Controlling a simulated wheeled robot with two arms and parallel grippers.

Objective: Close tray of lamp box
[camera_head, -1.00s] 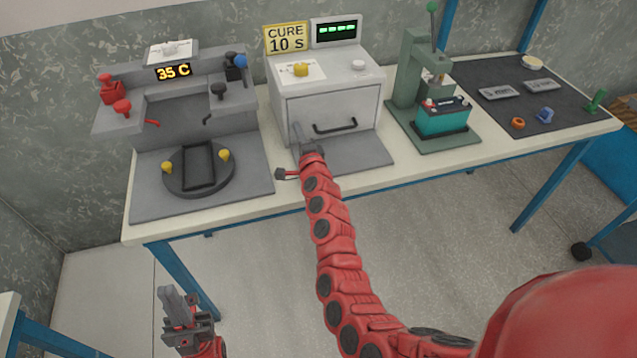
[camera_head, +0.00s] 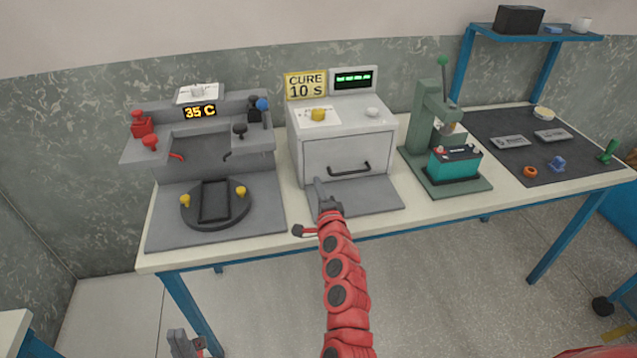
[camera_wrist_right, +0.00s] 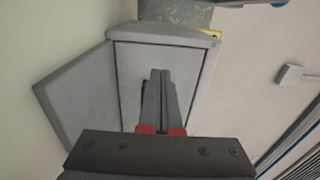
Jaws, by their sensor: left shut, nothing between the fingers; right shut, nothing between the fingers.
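The lamp box (camera_head: 345,118) is a white cabinet at the back of the bench, under a yellow "CURE 10 S" sign. Its tray front (camera_head: 335,155), with a black handle (camera_head: 349,168), appears flush with the box face. My right gripper (camera_head: 318,187) is shut and empty, just before the lower left of that front. In the right wrist view its fingers (camera_wrist_right: 160,90) point at the pale front panel (camera_wrist_right: 130,75); the handle cannot be seen there. My left gripper (camera_head: 179,341) is shut and empty, low at the bottom edge, partly cut off.
A grey plate (camera_head: 370,198) lies before the box. Left is a fixture with a round turntable (camera_head: 187,210) and a "35 C" display (camera_head: 200,112). Right stand a green press (camera_head: 425,125) with a teal battery (camera_head: 455,164) and a dark mat (camera_head: 500,160) with small parts.

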